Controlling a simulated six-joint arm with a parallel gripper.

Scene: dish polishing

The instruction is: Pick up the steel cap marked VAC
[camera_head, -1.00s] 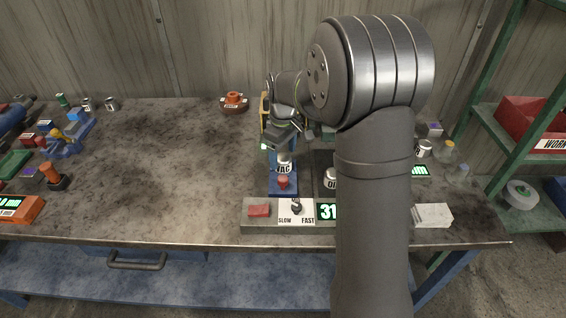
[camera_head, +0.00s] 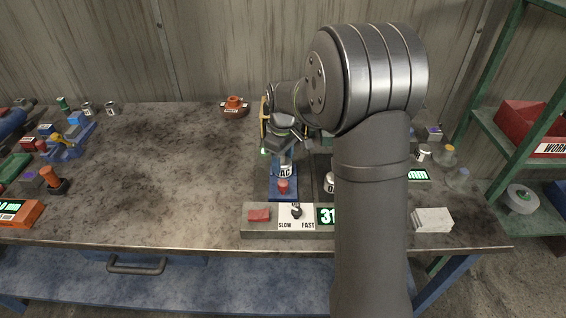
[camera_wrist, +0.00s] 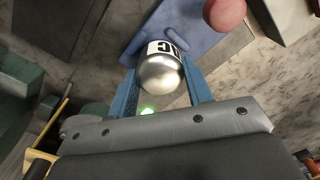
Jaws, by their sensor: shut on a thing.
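The steel cap marked VAC (camera_head: 285,172) is a small silvery cap with a white label, on the blue fixture (camera_head: 280,192). Only part of its lettering shows in the head view. In the wrist view the cap (camera_wrist: 160,71) sits between the two blue fingers of my gripper (camera_wrist: 160,90), with part of its label visible. My gripper (camera_head: 286,160) comes down on the cap from above and is shut on it. I cannot tell whether the cap is clear of the fixture.
A red knob (camera_head: 283,186) stands just in front of the cap. A grey control box (camera_head: 262,226) with a SLOW/FAST dial lies nearer the front edge. Another labelled cap (camera_head: 329,183) is to the right, partly behind my arm. The table's left middle is clear.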

